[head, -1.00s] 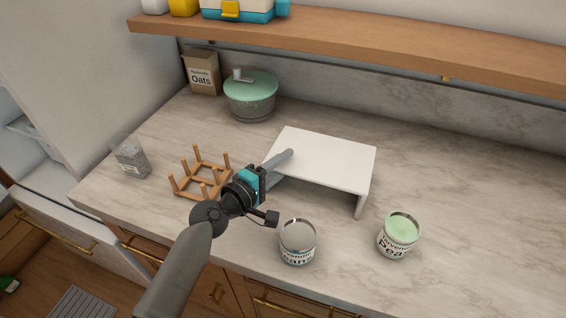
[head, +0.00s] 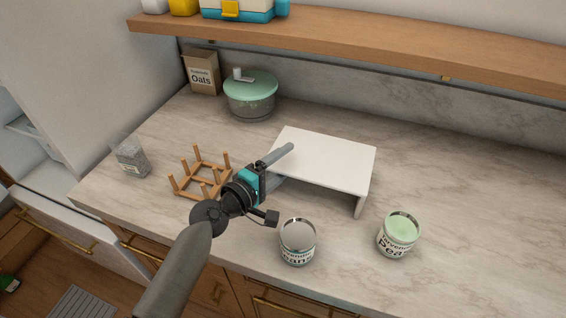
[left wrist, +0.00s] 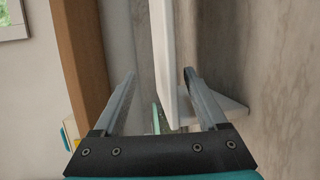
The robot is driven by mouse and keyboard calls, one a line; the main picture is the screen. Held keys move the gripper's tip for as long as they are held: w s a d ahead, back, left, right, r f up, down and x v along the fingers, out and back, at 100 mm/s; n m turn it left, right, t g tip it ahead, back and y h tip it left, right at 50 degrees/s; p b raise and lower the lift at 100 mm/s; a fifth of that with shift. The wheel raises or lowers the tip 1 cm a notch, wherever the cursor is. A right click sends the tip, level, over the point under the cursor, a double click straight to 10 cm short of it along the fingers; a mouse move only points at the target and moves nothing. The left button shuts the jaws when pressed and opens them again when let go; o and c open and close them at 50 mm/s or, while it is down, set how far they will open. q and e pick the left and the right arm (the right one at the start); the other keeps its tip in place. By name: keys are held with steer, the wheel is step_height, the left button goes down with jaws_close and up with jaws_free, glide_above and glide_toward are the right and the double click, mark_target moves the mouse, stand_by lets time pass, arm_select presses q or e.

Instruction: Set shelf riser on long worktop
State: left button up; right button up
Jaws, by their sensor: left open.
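The white shelf riser (head: 325,158) stands upright on the long marble worktop (head: 455,215), with one leg visible at its right end. My left gripper (head: 284,163) is at the riser's left end, one finger above the top board and one below it. In the left wrist view the gripper (left wrist: 160,85) is open, with the riser's board (left wrist: 163,50) between the fingers and gaps visible beside it. The riser's left leg is mostly hidden in the head view. My right gripper is not in view.
A wooden peg rack (head: 190,183) and a glass jar (head: 131,160) stand to the left. A beans can (head: 297,243) and a peas can (head: 398,236) stand in front. A green-lidded pot (head: 250,97) and an oats box (head: 203,73) are behind. A wooden shelf (head: 380,42) overhangs; the worktop's right is clear.

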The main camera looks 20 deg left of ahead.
arm_select(q)
steer(key=shift+f+b, duration=0.35)
steer(key=shift+f, duration=0.05)
stand_by(0.6)
steer(key=shift+s+a, duration=0.1)
steer(key=shift+s, duration=0.05)
steer(key=shift+f+v, duration=0.15)
steer(key=shift+v, duration=0.9)
steer(key=shift+f+v, duration=0.15)
steer(key=shift+v, duration=0.9)
steer(key=shift+f+b+v, duration=0.15)
steer(key=shift+b+v, duration=0.25)
steer(key=shift+v, duration=0.6)
steer(key=shift+f+b+v, duration=0.1)
steer(key=shift+b+v, duration=0.25)
steer(key=shift+v, duration=0.7)
steer(key=shift+s+a, duration=0.1)
steer(key=shift+s, duration=0.1)
steer(key=shift+r, duration=0.1)
step_height(320, 180, up, 10)
steer(key=p, duration=0.9)
steer(key=shift+p, duration=0.4)
